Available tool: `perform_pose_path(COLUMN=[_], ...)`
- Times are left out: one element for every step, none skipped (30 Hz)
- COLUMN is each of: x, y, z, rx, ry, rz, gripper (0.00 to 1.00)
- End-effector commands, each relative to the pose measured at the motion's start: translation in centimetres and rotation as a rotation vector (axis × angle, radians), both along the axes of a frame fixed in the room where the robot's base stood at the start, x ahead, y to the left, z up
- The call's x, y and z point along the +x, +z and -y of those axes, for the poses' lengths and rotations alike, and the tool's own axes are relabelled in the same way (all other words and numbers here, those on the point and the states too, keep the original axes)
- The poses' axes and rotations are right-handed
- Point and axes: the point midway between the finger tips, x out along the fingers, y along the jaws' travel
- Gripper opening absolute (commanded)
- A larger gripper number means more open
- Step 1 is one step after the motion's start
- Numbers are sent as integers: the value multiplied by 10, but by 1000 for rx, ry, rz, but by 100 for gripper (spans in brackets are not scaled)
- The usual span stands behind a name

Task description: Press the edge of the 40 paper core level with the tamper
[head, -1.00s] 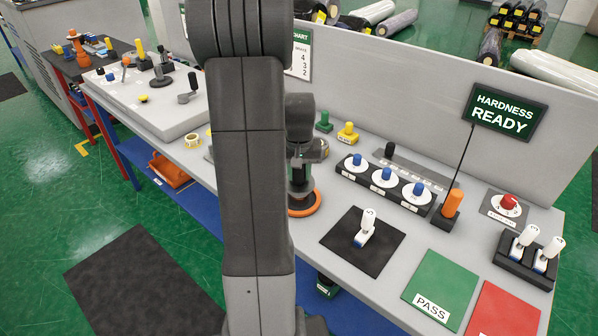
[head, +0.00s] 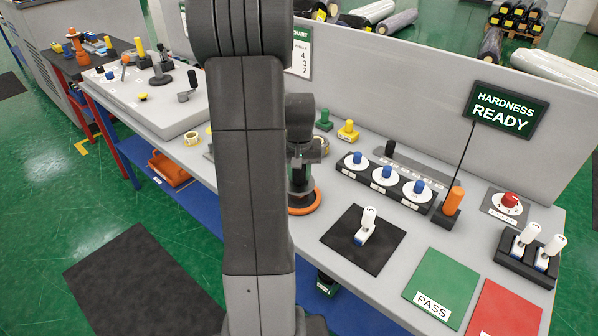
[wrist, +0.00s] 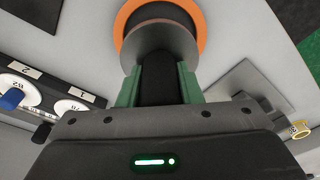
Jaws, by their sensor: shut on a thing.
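My gripper (wrist: 158,80) has green fingers closed around the black handle (wrist: 160,65) of the tamper. The tamper's grey disc (wrist: 150,38) shows beyond the fingertips in the wrist view. An orange ring (wrist: 200,32) shows around and beyond the disc. In the head view my gripper (head: 302,165) is partly hidden behind my arm and points down over the orange ring (head: 312,206) on the bench. I cannot tell whether the disc touches what is under it. The paper core and its edge are not clearly visible, and I cannot read a 40 label.
Right of the gripper are a black rack with three blue-knobbed dials (head: 349,173), a black mat (head: 345,252) with a white-and-blue tool (head: 366,222), and a green PASS mat (head: 440,285). A HARDNESS READY sign (head: 503,108) stands behind. A grey panel (head: 420,90) backs the bench.

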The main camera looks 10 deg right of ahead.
Motion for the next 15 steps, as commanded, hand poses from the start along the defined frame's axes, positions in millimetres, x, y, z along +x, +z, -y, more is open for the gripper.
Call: perform_pose_path(x=[0,0,0,0,0,0,0,0,0,0,0,0,0,0,0], y=[-1,-1,-2,-2,-2,-3,-3,-4,-4,-5,-5,-6,-6,-7,-7], z=[0,0,0,0,0,0,0,0,0,0,0,0,0,0,0], rx=[0,0,0,0,0,0,0,0,0,0,0,0,0,0,0], ry=[0,0,0,0,0,0,0,0,0,0,0,0,0,0,0], rz=[1,1,1,1,1,1,1,1,1,1,1,1,1,1,1], gripper=[0,0,0,0,0,0,0,0,0,0,0,0,0,0,0])
